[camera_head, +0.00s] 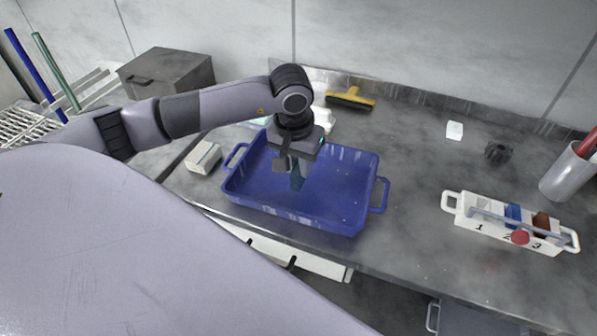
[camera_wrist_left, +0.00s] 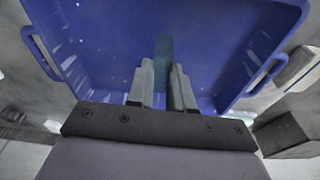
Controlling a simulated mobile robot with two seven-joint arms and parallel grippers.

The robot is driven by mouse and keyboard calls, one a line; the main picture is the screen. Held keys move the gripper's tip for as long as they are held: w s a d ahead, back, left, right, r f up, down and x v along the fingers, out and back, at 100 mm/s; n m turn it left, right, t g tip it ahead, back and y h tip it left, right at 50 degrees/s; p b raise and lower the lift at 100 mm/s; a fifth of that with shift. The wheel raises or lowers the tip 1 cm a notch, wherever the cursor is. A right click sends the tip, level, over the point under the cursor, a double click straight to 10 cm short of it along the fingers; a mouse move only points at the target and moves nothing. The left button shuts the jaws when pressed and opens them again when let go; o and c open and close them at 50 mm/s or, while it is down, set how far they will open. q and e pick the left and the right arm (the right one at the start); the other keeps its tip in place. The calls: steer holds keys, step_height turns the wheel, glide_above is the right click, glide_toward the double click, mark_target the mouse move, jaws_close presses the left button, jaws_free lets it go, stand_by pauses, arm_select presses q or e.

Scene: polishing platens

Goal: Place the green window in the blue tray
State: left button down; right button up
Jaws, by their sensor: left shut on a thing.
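The blue tray (camera_head: 342,192) lies on the grey bench, with a handle at each end. It fills much of the left wrist view (camera_wrist_left: 105,40). My left gripper (camera_head: 292,166) points down over the inside of the tray, left of its middle. It is shut on the green window (camera_wrist_left: 163,52), a thin dark teal piece that stands out beyond the fingertips (camera_wrist_left: 162,82). In the head view the green window (camera_head: 298,180) shows just below the fingers. I cannot tell whether its lower end touches the tray floor. My right gripper is not in view.
A white numbered rack (camera_head: 487,233) with coloured pieces stands to the right. Beyond it are a grey cup (camera_head: 566,175) and a black toothed knob (camera_head: 497,151). A yellow-backed brush (camera_head: 350,98) lies behind the tray, a pale block (camera_head: 204,157) left of it.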

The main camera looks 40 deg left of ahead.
mark_target(298, 169)
arm_select(q)
step_height(298, 169, down, 3)
steer(key=shift+f, duration=0.1)
steer(key=c, duration=1.4)
jaws_free()
steer(key=shift+f, duration=0.15)
steer(key=o, duration=0.4)
steer(key=shift+r, duration=0.2)
steer(key=shift+r, duration=0.25)
steer(key=r, duration=0.3)
steer(key=s+r, duration=0.1)
steer(key=r, duration=0.7)
steer(key=shift+s+d+r+b, duration=0.2)
steer(key=shift+s+r+b, duration=0.05)
steer(key=shift+s+b, duration=0.15)
